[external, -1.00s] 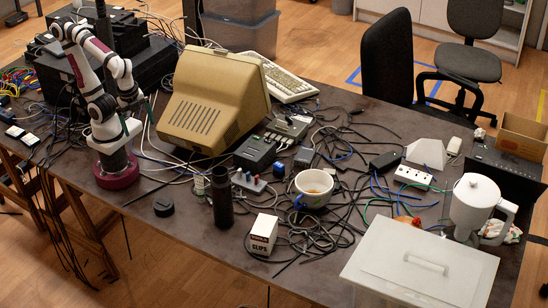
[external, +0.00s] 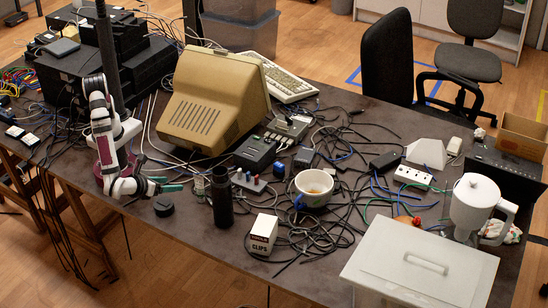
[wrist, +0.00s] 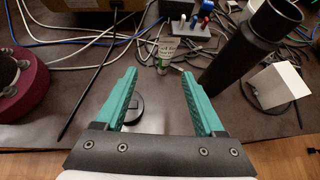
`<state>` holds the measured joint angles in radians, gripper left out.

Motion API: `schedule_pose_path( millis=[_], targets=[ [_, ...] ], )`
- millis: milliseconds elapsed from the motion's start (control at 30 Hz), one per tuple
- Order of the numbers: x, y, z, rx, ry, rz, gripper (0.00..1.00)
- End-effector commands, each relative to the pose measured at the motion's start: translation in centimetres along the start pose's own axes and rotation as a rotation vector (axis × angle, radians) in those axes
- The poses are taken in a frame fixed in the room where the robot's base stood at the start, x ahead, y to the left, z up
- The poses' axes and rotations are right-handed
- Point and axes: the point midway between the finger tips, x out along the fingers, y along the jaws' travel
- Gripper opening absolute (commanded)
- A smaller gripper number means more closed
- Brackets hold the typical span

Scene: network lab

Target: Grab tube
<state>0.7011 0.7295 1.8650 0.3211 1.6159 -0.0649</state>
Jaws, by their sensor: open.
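The tube is a small white and green one (external: 199,185) on the table, just left of a tall black cylinder. In the wrist view the tube (wrist: 166,52) stands beyond my fingertips, near the middle of the gap between them. My gripper (external: 177,182) is open and empty, its green fingers pointing right toward the tube in the external view. The wrist view shows my gripper (wrist: 159,74) with both green fingers wide apart. The tube is apart from the fingers. Its lower part is small and hard to make out.
The tall black cylinder (external: 222,197) stands right of the tube. A black round lid (external: 163,207) lies in front of my gripper. A plug board (external: 249,182) and cables lie behind the tube. A white clips box (external: 263,234) and a cup (external: 313,188) stand farther right.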

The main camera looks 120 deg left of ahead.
Motion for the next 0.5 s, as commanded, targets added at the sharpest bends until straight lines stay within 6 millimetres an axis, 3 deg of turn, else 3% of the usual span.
schedule_pose_path(
  millis=[67, 167, 400, 500],
  targets=[
    [-0.2, -0.6, -2.2, 0.060, -0.046, -0.052, 0.71],
    [0.5, -1.0, -3.0, 0.087, -0.070, -0.075, 0.71],
    [7.2, -1.3, -2.5, 0.086, -0.069, -0.069, 0.71],
    [9.2, -1.5, -2.5, 0.086, -0.068, -0.070, 0.71]
  ],
)
